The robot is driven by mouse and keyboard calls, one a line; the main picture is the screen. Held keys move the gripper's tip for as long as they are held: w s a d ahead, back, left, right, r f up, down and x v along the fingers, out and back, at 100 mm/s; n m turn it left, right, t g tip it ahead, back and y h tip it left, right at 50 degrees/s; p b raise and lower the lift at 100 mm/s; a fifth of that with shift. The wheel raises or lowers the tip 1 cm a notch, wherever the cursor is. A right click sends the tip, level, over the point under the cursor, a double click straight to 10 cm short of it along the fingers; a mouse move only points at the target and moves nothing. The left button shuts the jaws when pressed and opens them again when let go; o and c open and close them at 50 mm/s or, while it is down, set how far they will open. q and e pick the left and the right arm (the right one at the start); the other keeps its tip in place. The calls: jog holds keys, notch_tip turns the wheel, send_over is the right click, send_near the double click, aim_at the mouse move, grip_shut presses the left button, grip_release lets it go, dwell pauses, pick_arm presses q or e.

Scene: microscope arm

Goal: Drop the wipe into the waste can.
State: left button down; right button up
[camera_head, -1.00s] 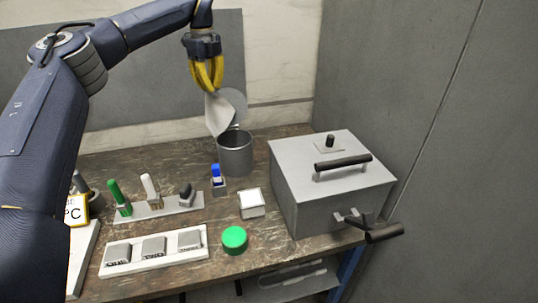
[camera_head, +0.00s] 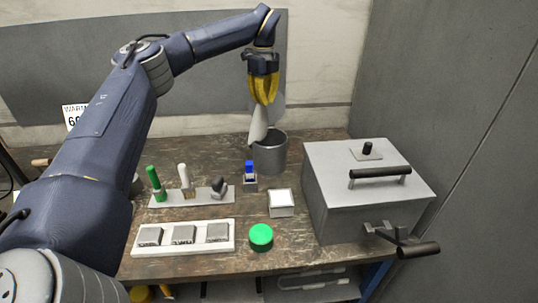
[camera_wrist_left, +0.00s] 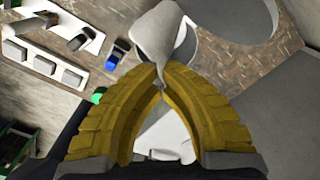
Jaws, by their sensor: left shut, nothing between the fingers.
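The wipe (camera_head: 258,124) is a pale, limp sheet hanging just below the fingertips of my left gripper (camera_head: 265,100), at the mouth of the waste can. The yellow fingers are shut. In the left wrist view the wipe (camera_wrist_left: 157,32) meets the fingertips (camera_wrist_left: 160,90); I cannot tell whether they pinch it. The wipe covers part of the can's rim. My right gripper is not in view.
A large grey box (camera_head: 340,195) with black handles stands right of the can.

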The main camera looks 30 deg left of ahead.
pick_arm(q)
jog(key=shift+f, duration=0.3)
jog(key=c, duration=2.1)
grip_release()
jog(key=o, duration=1.8)
jog(key=shift+r, duration=2.75)
notch_tip(320, 180, up, 12)
jog(key=shift+r, duration=0.1)
